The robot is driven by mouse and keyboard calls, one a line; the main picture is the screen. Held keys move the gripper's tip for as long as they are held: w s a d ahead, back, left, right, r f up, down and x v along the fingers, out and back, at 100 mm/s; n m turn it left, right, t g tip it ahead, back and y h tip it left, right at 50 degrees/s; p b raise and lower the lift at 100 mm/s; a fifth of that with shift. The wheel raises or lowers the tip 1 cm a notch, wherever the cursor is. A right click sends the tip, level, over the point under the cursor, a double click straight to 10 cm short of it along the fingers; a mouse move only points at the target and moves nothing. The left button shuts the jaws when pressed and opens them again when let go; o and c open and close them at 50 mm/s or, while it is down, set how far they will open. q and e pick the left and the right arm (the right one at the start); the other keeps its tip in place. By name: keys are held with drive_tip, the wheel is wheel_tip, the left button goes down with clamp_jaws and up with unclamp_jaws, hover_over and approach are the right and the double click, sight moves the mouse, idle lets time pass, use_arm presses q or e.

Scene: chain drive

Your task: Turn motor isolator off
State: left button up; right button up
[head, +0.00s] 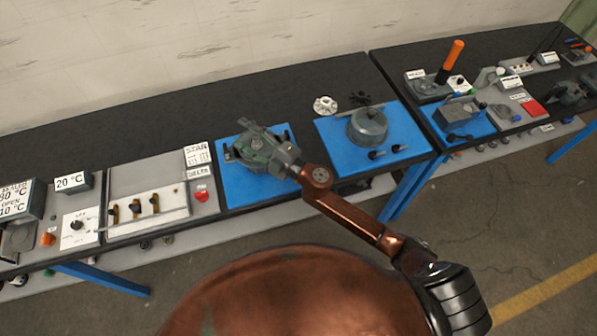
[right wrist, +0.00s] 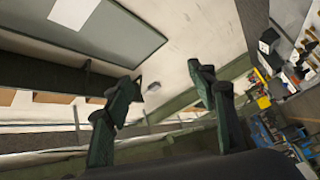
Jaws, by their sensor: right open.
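No label that I can read names the motor isolator, so I cannot tell for sure which control it is. A grey unit with an upright orange-tipped lever (head: 451,61) stands on the right-hand bench, beside a small label too small to read. A red knob (head: 201,196) sits on the grey panel below the star and delta card (head: 197,154). My right gripper (head: 256,138) hangs above the left blue board, apart from both controls. The right wrist view shows its two green fingers (right wrist: 167,90) spread with nothing between them. My left gripper is out of view.
A blue board (head: 335,148) with a grey round housing (head: 367,126) lies right of my gripper. A panel with several yellow-black switches (head: 135,207) lies left. A white hub (head: 325,105) lies behind the boards. The black bench top (head: 230,105) behind is mostly clear.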

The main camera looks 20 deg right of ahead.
drive_tip(key=s+a+f+n+g+y, duration=0.1)
drive_tip(key=s+a+n+g+y, duration=0.2)
drive_tip(key=a+n+g, duration=0.35)
drive_tip(key=s+a+f+n+g+h, duration=0.35)
drive_tip(key=f+n+g, duration=0.3)
drive_tip(key=f, duration=0.35)
drive_tip(key=w+d+f+h, duration=0.1)
drive_tip(key=d+f+h, duration=0.2)
drive_tip(key=d, duration=0.5)
drive_tip(key=w+d+f+n+g+h, duration=0.1)
drive_tip(key=w+d+f+h, duration=0.1)
drive_tip(key=d+h, duration=0.3)
drive_tip(key=w+d+f+n+h+p, duration=0.1)
drive_tip(key=d+f+h, duration=0.3)
drive_tip(key=d, duration=0.9)
drive_tip(key=shift+w+d+g+h, duration=0.15)
drive_tip(key=shift+w+g+h, duration=0.2)
drive_tip(key=shift+w, duration=0.4)
drive_tip(key=shift+d+f, duration=0.2)
drive_tip(key=shift+d, duration=0.05)
drive_tip(key=shift+f+p, duration=0.65)
drive_tip(key=shift+f, duration=2.95)
drive_tip(key=shift+a, duration=0.1)
drive_tip(key=shift+c, duration=0.7)
